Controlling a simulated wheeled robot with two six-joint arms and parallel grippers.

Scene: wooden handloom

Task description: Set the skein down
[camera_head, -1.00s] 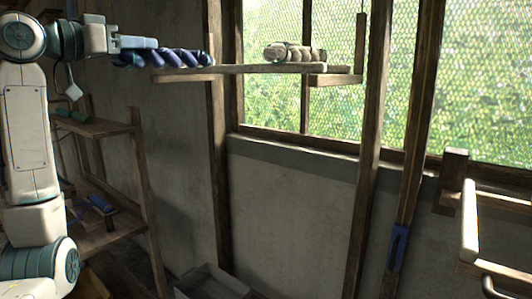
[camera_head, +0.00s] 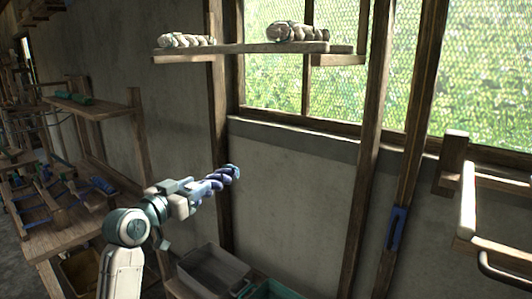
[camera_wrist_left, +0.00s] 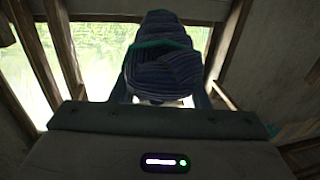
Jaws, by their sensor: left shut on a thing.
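A blue twisted skein (camera_head: 224,176) is held in my left gripper (camera_head: 203,187), clear of any surface in front of the grey wall. It points up and to the right, with a teal band near its tip. In the left wrist view the skein (camera_wrist_left: 158,70) fills the space between the fingers, its ribbed strands facing me. The fingers are shut on it. My right gripper does not show.
A wooden wall shelf (camera_head: 265,48) holds two pale skeins, one at its left end (camera_head: 185,40) and one further right (camera_head: 297,32). Below stand a grey crate (camera_head: 213,268) and a green one (camera_head: 272,291). A wooden rack (camera_head: 100,108) stands left.

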